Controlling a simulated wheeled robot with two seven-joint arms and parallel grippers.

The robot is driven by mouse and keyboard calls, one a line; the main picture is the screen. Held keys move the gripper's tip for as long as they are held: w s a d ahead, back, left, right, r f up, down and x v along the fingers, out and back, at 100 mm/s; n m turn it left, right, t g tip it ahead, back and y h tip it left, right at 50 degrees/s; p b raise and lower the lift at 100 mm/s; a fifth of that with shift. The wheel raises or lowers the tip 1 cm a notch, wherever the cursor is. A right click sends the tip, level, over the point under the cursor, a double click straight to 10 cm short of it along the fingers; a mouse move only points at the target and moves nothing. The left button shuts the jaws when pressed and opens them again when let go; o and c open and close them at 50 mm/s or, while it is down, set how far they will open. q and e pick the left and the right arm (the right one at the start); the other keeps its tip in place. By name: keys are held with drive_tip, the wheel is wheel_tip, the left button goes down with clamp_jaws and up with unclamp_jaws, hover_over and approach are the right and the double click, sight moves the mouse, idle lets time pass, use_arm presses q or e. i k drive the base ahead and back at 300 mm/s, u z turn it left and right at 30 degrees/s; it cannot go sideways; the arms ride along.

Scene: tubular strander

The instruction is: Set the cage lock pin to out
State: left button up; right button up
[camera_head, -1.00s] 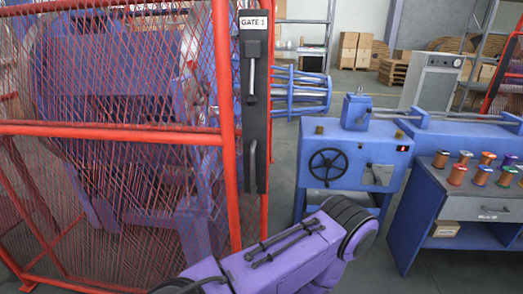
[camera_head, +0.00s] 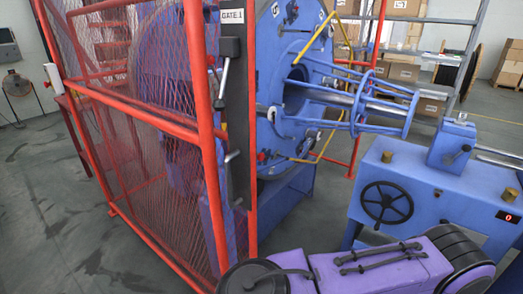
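The blue strander cage (camera_head: 290,60) stands behind the red mesh guard, with its round end plate and blue rods pointing right. Small knobs and red-tipped fittings sit on the end plate, but I cannot tell which, if any, is the cage lock pin. The gate post marked GATE 1 (camera_head: 233,90) carries a lever handle (camera_head: 223,80) near its top. A purple and black arm link of mine crosses the bottom of the view. Neither gripper shows.
The red mesh guard (camera_head: 205,150) stands between me and much of the cage. Open grey floor (camera_head: 60,200) lies at the left.

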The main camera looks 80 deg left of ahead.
sight(260, 156)
drive_tip(key=u, duration=0.5)
drive_tip(key=i, duration=0.75)
drive_tip(key=u, duration=0.75)
